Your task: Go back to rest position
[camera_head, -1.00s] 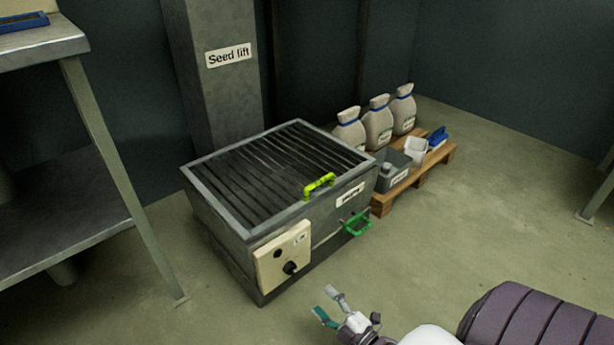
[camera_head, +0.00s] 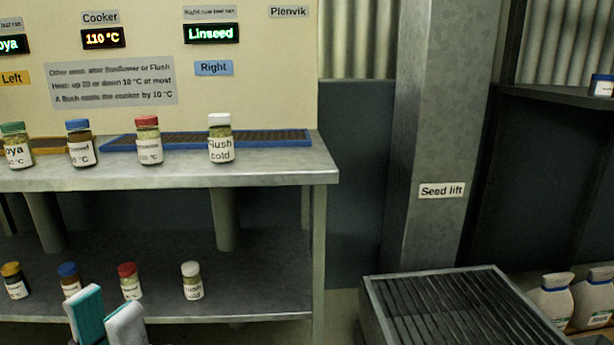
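My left gripper (camera_head: 105,312) is at the bottom left edge of the head view, in front of the lower shelf of the bench. Its two fingers stand up, one showing a teal face and one a pale grey back. They look apart, with nothing seen between them. My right gripper is out of view.
A metal bench (camera_head: 280,165) carries several labelled jars, such as the white-capped flush jar (camera_head: 221,140), and a blue tray (camera_head: 270,138). More jars stand on its lower shelf (camera_head: 250,290). The seed lift column (camera_head: 437,130) and a slatted machine (camera_head: 375,300) stand right.

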